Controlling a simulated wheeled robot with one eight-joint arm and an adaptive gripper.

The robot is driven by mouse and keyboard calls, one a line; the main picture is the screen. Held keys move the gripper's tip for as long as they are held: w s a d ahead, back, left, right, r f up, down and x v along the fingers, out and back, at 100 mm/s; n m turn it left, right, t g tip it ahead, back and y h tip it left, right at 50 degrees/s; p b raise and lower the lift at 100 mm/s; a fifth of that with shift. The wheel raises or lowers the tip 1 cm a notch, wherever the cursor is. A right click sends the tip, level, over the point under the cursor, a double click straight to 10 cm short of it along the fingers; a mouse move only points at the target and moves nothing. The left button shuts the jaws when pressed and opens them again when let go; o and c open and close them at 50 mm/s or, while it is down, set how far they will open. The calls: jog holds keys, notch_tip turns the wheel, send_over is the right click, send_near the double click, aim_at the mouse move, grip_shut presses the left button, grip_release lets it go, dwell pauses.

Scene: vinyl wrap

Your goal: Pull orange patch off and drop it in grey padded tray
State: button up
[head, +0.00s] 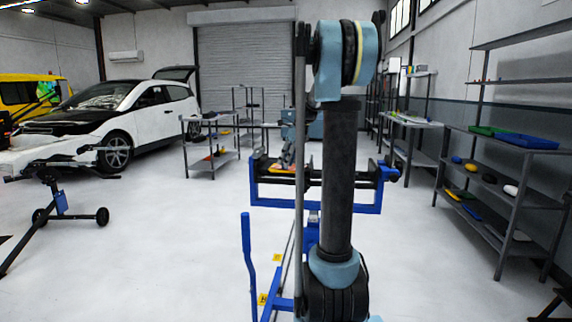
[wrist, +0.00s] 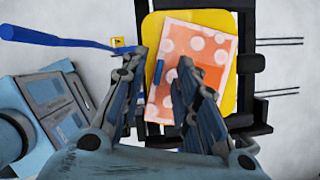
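The orange patch (wrist: 205,75) lies on a yellow panel (wrist: 228,20) in the wrist view. It is a rectangle with pale pink spots and a lighter pink border, slightly turned on the panel. A small blue strip (wrist: 158,78) lies at its left side. My gripper (wrist: 162,62) is open, its two fingers spread over the lower left of the patch with nothing between them that I can see them hold. Whether the fingertips touch the patch cannot be told. I cannot make out a grey padded tray.
A blue stand (head: 270,205) with black clamp bars carries the panel. A blue handle (head: 247,255) rises in front. Shelves (head: 505,160) with several small items stand at right, carts (head: 210,150) behind, and a white car (head: 130,115) at left. Much of the floor is clear.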

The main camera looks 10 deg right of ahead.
jog(key=shift+a+f, duration=0.2)
jog(key=shift+f, duration=0.25)
grip_shut()
jog(key=shift+w+r, duration=0.1)
jog(key=shift+r, duration=0.65)
dwell(0.6)
jog(key=shift+r, duration=3.35)
